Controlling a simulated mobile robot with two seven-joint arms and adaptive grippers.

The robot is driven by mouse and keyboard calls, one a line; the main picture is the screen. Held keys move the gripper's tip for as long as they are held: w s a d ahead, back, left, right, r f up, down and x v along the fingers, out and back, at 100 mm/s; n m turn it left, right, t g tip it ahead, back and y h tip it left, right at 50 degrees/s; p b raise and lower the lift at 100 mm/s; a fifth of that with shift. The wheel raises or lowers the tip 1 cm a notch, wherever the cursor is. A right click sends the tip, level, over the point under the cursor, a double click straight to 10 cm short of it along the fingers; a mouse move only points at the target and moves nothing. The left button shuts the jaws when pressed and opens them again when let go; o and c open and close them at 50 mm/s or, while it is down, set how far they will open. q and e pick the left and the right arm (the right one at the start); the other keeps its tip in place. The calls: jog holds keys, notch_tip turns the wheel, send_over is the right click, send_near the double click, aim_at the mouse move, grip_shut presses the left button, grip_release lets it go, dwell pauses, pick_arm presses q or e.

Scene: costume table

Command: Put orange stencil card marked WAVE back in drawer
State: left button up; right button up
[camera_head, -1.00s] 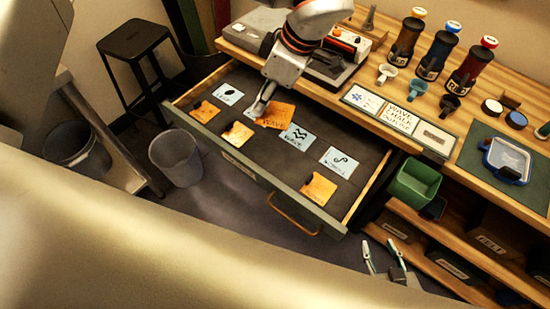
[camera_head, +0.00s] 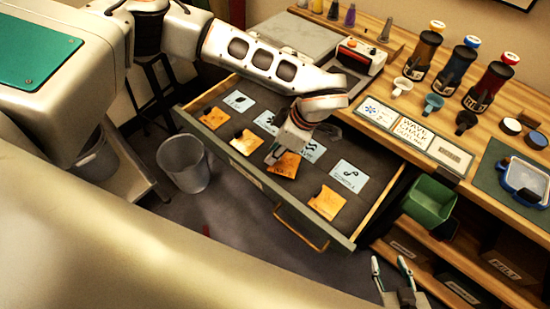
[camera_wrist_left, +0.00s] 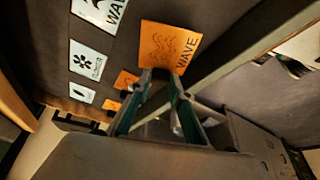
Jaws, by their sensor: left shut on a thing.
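The orange WAVE stencil card (camera_head: 285,165) is in the front row inside the open drawer (camera_head: 232,170), between other orange cards. It also shows in the left wrist view (camera_wrist_left: 167,45), wave lines and lettering facing the camera. My left gripper (camera_head: 271,158) is shut on the card's near edge; its fingertips also show in the left wrist view (camera_wrist_left: 163,80). I cannot tell whether the card touches the drawer floor. The blue WAVE card (camera_head: 313,150) lies behind it, partly hidden by my gripper. My right gripper (camera_head: 389,263) is open and empty at the bottom right, outside the drawer.
Other orange cards (camera_head: 327,203) and blue cards (camera_head: 349,176) lie in the drawer. A green bin (camera_head: 430,199) hangs to its right. A grey waste bin (camera_head: 183,164) stands on the floor at left. Bottles (camera_head: 458,65) and cups stand on the bench.

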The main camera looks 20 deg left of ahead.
aim_at(290, 165)
pick_arm(q)
notch_tip(290, 165, down, 4)
jog(key=shift+r, duration=0.15)
pick_arm(e)
jog(key=shift+s+f, duration=0.15)
jog(key=shift+f, duration=0.15)
jog(key=shift+s, duration=0.1)
pick_arm(q)
jog(key=o, duration=0.8)
pick_arm(e)
jog(key=shift+s+f, duration=0.1)
jog(key=shift+s, duration=0.05)
pick_arm(q)
jog(key=v, duration=1.2)
jog(key=shift+r+p, duration=0.1)
jog(key=shift+p, duration=0.2)
pick_arm(e)
jog(key=shift+s+a+r, duration=0.15)
jog(key=shift+r, duration=0.1)
